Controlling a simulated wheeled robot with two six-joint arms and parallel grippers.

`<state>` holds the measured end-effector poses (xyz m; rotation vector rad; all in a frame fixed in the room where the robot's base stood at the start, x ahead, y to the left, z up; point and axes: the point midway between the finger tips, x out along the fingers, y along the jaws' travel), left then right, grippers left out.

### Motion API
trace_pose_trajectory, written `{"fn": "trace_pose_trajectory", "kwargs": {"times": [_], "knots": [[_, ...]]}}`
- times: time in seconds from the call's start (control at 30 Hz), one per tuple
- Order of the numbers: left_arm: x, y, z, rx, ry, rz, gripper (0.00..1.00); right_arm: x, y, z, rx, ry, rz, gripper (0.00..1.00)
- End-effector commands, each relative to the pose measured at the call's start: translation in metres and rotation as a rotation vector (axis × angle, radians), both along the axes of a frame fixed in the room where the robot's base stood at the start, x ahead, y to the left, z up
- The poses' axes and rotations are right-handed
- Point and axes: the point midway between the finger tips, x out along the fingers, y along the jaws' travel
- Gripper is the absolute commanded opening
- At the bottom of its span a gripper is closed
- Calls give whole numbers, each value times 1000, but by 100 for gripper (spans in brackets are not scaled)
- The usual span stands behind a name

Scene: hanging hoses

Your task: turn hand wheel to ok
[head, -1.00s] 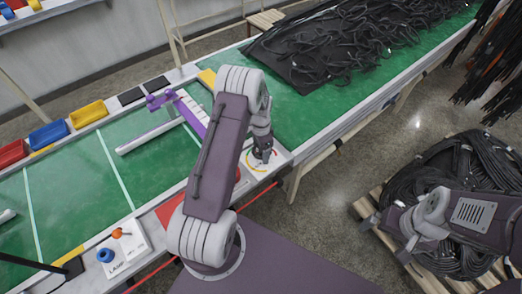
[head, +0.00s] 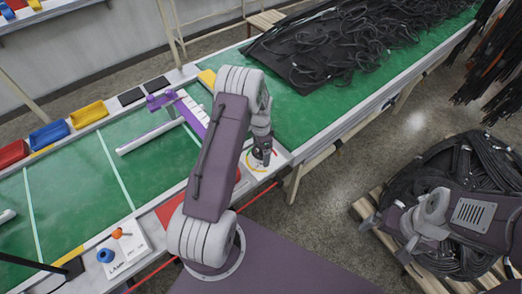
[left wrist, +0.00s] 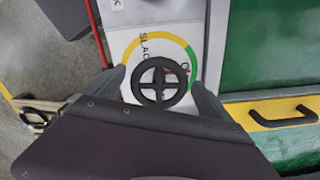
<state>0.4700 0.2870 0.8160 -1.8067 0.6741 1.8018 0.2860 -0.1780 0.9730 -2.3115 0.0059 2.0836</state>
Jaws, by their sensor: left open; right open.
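The black four-spoked hand wheel (left wrist: 158,83) sits on a white dial plate (left wrist: 145,30) in the left wrist view. A yellow arc (left wrist: 133,45) lies by the word SLACK and a green arc (left wrist: 191,57) by OK. A small red mark shows at the wheel's upper right. My left gripper (head: 262,156) is above the dial at the bench's front edge. Its open fingers, also in the left wrist view (left wrist: 158,78), appear on either side of the wheel; contact cannot be told. My right gripper (head: 382,226) is open and empty, over the floor near the coiled hoses.
The green bench (head: 135,170) holds a purple-and-white fixture (head: 190,110) and a pile of black hoses (head: 350,40). A lamp panel (head: 120,250) is at the front left. Coiled hoses (head: 460,175) lie on a pallet at right. A black handle (left wrist: 283,115) is right of the dial.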

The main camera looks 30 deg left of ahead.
Motion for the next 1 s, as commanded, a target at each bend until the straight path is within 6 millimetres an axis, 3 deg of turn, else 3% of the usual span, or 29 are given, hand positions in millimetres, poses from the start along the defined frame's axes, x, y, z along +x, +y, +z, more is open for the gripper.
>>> {"fn": "trace_pose_trajectory", "kwargs": {"times": [0.17, 0.4, 0.57, 1.0], "knots": [[0, 0, 9, 0, 0, 0, 95, 0, 0, -1, 0, 0, 0, 100], [1, 0, 62, 1, -5, 0, 95, 0, 0, -4, 0, 0, 0, 100], [0, 0, 85, 0, -3, 0, 95, 0, 0, -5, 0, 0, 0, 100], [0, 0, 91, 0, 0, 0, 95, 0, 0, -5, 0, 0, 0, 100]]}}
